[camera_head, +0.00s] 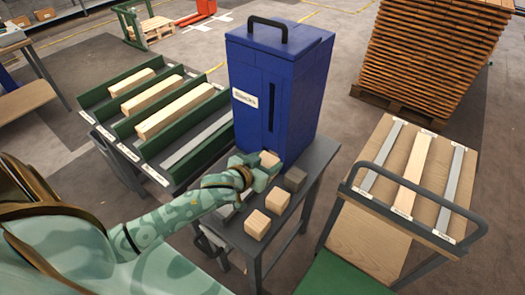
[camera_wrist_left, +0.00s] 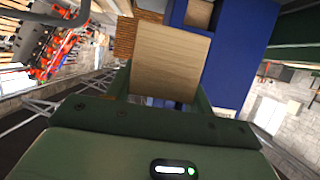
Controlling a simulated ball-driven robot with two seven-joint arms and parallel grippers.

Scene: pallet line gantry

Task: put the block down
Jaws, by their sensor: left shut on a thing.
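My left gripper (camera_head: 258,171) is shut on a pale wooden block (camera_wrist_left: 172,62), which fills the space between its fingers in the left wrist view. In the head view the gripper is over the back of a small dark table (camera_head: 235,232), close to the front of the blue machine (camera_head: 285,95). A pale block (camera_head: 269,159) shows at its fingers there. I cannot tell whether the held block touches anything below. My right gripper is not in view.
Two pale blocks (camera_head: 278,199) (camera_head: 257,224) and a dark grey block (camera_head: 295,179) rest on the small table. Another block (camera_wrist_left: 200,13) shows in an opening of the blue machine. A green rack (camera_head: 125,121) with long bars stands left; a cart (camera_head: 372,247) stands right.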

